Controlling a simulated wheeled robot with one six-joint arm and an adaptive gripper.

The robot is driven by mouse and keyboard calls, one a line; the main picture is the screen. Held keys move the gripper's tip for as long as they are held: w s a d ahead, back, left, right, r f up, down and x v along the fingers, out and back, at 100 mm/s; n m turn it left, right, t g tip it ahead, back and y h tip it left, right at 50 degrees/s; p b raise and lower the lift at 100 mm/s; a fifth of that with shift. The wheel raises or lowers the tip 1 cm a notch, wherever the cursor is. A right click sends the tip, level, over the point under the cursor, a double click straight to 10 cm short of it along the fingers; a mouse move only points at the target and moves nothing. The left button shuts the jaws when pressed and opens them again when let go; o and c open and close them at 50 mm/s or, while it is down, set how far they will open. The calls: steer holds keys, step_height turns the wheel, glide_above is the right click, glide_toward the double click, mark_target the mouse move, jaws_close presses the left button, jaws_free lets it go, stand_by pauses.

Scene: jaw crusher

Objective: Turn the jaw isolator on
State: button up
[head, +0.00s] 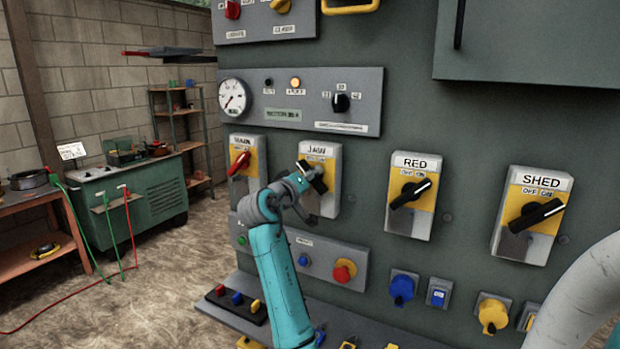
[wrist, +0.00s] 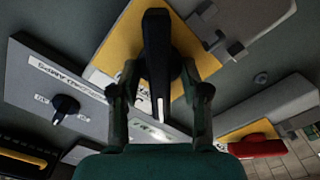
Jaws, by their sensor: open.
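The jaw isolator (head: 319,152) is a grey box with a yellow plate and a JAW label, in the middle of the panel in the head view. Its black handle (wrist: 156,45) shows large in the wrist view, with a pale line along it. My gripper (head: 305,180) is at this handle; in the wrist view my gripper (wrist: 159,80) is open, with one finger on each side of the handle. I cannot tell whether the fingers touch it. In the head view my gripper hides much of the handle and the OFF/ON marks, so its setting is unclear.
The main isolator (head: 241,160) with a red handle is close on the left. The RED isolator (head: 411,195) and SHED isolator (head: 533,213) are on the right. A gauge panel (head: 345,85) is above; a red-yellow stop button (head: 344,270) and sockets are below.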

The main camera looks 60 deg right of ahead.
steer(key=shift+c, duration=0.3)
jaws_close()
steer(key=shift+m, duration=0.3)
steer(key=m, duration=0.8)
steer(key=shift+s+r+m, duration=0.1)
steer(key=shift+s+m, duration=0.05)
steer(key=shift+m, duration=0.25)
steer(key=m, duration=0.4)
steer(key=shift+s+m, duration=0.15)
steer(key=shift+m, duration=2.15)
